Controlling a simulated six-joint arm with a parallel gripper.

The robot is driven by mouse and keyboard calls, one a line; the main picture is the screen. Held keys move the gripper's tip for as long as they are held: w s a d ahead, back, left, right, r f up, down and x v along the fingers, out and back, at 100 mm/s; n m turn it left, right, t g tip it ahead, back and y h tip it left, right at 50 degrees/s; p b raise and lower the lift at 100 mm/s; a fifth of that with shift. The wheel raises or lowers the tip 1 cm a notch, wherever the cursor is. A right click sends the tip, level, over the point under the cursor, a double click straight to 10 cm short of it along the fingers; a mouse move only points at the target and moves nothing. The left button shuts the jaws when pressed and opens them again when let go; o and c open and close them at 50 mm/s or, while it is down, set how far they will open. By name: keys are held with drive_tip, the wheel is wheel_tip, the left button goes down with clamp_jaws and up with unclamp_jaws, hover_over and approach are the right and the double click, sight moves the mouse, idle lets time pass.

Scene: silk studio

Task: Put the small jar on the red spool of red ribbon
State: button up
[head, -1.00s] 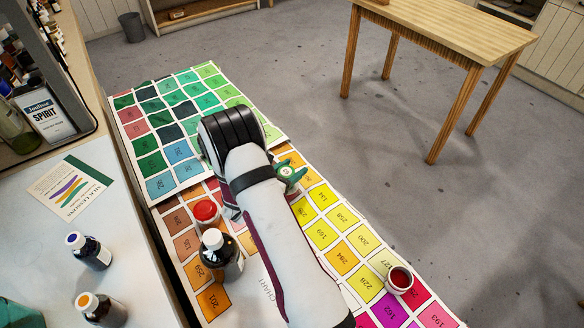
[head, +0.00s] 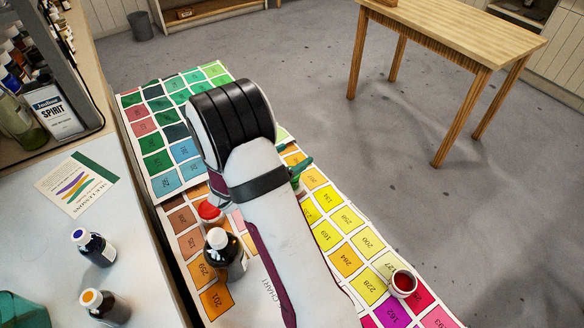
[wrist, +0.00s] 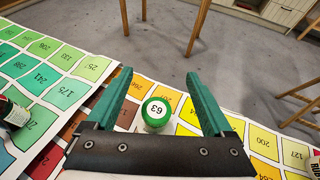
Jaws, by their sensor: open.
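The small jar (wrist: 156,112) has a green lid marked 63. In the wrist view it stands between the two teal fingers of my gripper (wrist: 160,97), with gaps on both sides. My gripper is open and holds nothing. A white-rimmed round piece with dark red inside (head: 402,283) stands at the lower right on the chart.
Two small bottles, one blue-capped (head: 95,247) and one orange-capped (head: 105,307), stand on the side bench. The colour chart (head: 340,240) has free room to the right.

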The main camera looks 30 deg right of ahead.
drive_tip(key=shift+s+r, duration=0.1)
drive_tip(key=shift+r, duration=0.3)
drive_tip(key=s+a+r+m+g+y, duration=0.1)
drive_tip(key=s+r+m+g, duration=0.25)
drive_tip(key=s+m, duration=0.4)
drive_tip(key=s+a+r+m+g+y, duration=0.1)
drive_tip(key=s+r+m+g, duration=0.25)
drive_tip(key=s+m, duration=0.35)
drive_tip(key=s+a+r+m+y, duration=0.1)
drive_tip(key=s+a+m+y, duration=0.5)
drive_tip(key=a, duration=0.4)
drive_tip(key=s+a+m+t+y, duration=0.1)
drive_tip(key=s+a+m+y, duration=0.5)
drive_tip(key=a, duration=0.5)
drive_tip(key=shift+s+a+r+m+t, duration=0.3)
drive_tip(key=shift+s+m, duration=0.45)
drive_tip(key=shift+s, duration=0.5)
